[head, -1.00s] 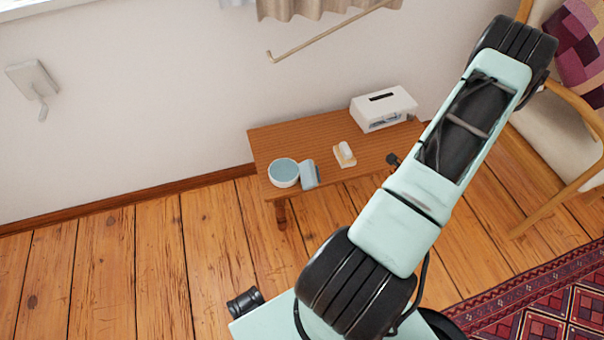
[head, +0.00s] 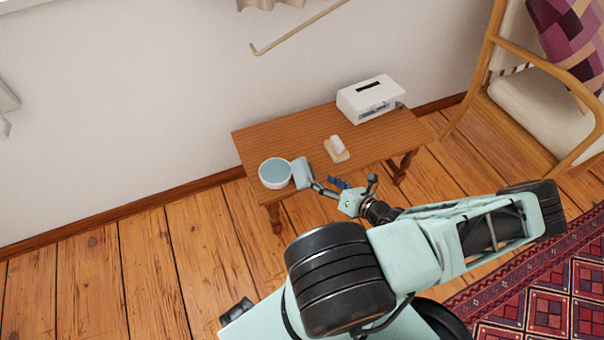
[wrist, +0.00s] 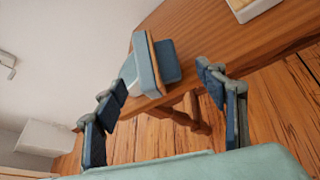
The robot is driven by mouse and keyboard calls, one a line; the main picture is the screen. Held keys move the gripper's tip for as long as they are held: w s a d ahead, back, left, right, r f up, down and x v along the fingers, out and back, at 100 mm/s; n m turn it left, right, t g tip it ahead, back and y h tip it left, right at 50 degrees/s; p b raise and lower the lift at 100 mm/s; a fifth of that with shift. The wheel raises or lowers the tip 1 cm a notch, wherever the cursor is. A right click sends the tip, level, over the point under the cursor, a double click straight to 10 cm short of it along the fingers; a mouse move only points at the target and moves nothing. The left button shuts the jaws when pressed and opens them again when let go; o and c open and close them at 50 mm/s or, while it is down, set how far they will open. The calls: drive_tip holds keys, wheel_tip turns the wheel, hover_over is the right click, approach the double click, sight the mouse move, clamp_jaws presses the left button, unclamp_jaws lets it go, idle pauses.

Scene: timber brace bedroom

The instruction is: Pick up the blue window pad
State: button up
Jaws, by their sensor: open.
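The blue window pad (head: 302,172) is a small light blue block at the front edge of the wooden table, beside a white bowl with a blue inside (head: 275,173). In the wrist view the pad (wrist: 145,65) shows a blue face and a thin tan layer, upper middle between the fingers. My gripper (head: 325,184) is open and empty, just in front of the table edge, to the right of the pad. In the wrist view my gripper (wrist: 160,84) has its two dark blue fingers spread wide. The pad appears beyond the fingertips; contact cannot be told.
The table (head: 290,135) also holds a white piece on a tan base (head: 337,149) and a white slotted box (head: 371,98). A wooden armchair (head: 530,110) stands at the right. A handrail (head: 300,27) is on the wall. Floor at left is clear.

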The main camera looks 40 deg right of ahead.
sight(308, 169)
drive_tip(key=x, duration=0.2)
drive_tip(key=b+x, duration=0.1)
drive_tip(key=x, duration=0.2)
drive_tip(key=b+x, duration=0.1)
drive_tip(key=x, duration=0.1)
drive_tip(key=shift+w+r, duration=0.2)
drive_tip(key=shift+w, duration=0.25)
drive_tip(key=shift+c, duration=0.3)
drive_tip(key=c, duration=1.4)
drive_tip(key=shift+o, duration=0.2)
drive_tip(key=shift+d+r, duration=0.1)
drive_tip(key=shift+r, duration=0.1)
